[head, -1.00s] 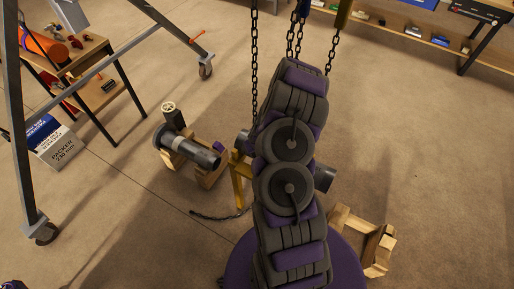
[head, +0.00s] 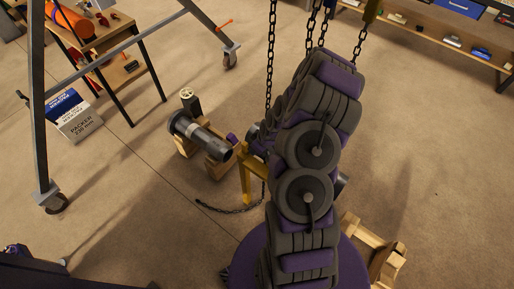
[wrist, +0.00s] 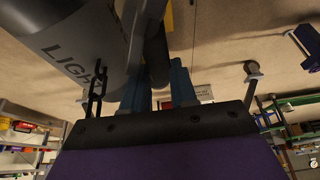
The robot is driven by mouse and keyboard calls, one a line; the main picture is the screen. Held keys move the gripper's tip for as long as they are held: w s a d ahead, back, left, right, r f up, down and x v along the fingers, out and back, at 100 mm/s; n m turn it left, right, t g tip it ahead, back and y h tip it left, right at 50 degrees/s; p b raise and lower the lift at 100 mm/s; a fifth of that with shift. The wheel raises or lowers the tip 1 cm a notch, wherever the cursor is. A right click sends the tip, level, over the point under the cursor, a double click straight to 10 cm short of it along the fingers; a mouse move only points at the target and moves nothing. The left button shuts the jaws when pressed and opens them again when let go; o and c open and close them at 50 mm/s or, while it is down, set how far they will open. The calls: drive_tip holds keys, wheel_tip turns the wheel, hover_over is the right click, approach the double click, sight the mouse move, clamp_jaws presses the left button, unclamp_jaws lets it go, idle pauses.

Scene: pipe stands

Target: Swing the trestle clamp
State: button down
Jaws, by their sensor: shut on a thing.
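My gripper (wrist: 158,88) shows in the wrist view, its two blue fingers shut around a dark bar (wrist: 158,66) that looks like part of the trestle clamp. A grey arm or strap and a bit of yellow frame (wrist: 168,16) lie just beyond it. A large grey cylinder with lettering (wrist: 75,38) is close at the left, with a dark chain (wrist: 96,88) hanging beside it. In the head view the yellow trestle (head: 246,182) stands behind my arm, which hides my gripper and most of the clamp.
A short grey pipe (head: 202,136) rests on wooden blocks left of the trestle. A wooden stand (head: 383,258) is at the lower right. Chains (head: 270,60) hang from above. A wheeled gantry leg (head: 40,110) and a carton (head: 74,118) stand at left. Floor at right is clear.

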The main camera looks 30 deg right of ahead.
idle(0.3)
drive_tip(key=c, duration=0.9)
unclamp_jaws()
drive_tip(key=p+v, duration=0.3)
drive_tip(key=v, duration=1.4)
drive_tip(key=shift+d+r, duration=0.15)
drive_tip(key=shift+d, duration=0.05)
